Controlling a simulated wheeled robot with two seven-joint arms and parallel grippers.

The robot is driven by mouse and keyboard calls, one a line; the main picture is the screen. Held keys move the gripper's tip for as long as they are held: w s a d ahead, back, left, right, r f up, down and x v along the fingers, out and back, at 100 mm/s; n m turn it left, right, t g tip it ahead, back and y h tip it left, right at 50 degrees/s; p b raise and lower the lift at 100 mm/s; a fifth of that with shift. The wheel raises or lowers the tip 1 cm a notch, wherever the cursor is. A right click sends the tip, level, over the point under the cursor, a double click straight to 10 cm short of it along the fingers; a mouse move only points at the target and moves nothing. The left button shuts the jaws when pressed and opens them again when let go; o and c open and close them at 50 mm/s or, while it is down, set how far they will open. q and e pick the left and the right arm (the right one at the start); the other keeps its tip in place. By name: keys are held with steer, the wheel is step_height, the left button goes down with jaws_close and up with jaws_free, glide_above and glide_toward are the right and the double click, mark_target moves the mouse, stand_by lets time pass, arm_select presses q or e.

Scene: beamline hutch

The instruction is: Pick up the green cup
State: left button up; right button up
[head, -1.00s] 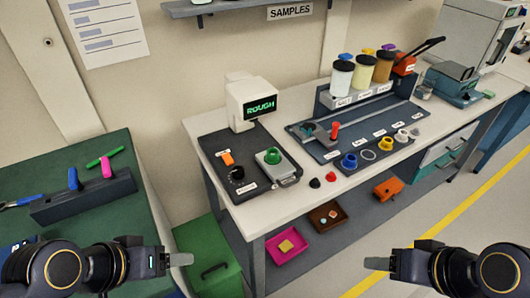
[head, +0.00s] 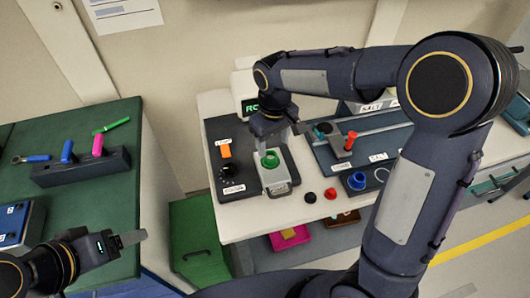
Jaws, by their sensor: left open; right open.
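The green cup (head: 270,159) sits on a light grey block on the dark panel (head: 228,184) at the left end of the white bench. My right gripper (head: 275,143) points down just above and behind the cup, open, with its fingers near the cup's rim. I cannot tell whether it touches the cup. My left gripper (head: 134,238) is open and empty at the lower left, beside the green table and far from the cup.
An orange switch (head: 225,147) and a black knob (head: 229,170) are left of the cup. Red (head: 331,193) and black (head: 310,197) knobs and a blue cup (head: 357,181) stand to the right. My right arm covers much of the bench's right side.

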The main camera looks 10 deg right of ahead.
mark_target(272, 151)
steer(key=f, duration=0.2)
steer(key=f+p, duration=0.1)
steer(key=f, duration=0.3)
steer(key=shift+w+f, duration=0.2)
steer(key=shift+w, duration=0.1)
steer(key=c, duration=1.2)
steer(key=shift+r, duration=0.1)
steer(key=shift+r, duration=0.65)
steer(key=s+a+r+b, duration=0.1)
steer(key=s+a+r, duration=0.1)
steer(key=s+r, duration=0.1)
steer(key=s+a+r+b, duration=0.1)
steer(key=s+a+r, duration=0.2)
steer(key=s+r, duration=0.1)
steer(key=s+a+r, duration=0.2)
steer(key=s+r, duration=0.2)
steer(key=s, duration=0.1)
steer(key=shift+a+r+b, duration=0.15)
steer(key=shift+r+b, duration=0.1)
steer(key=shift+b, duration=0.15)
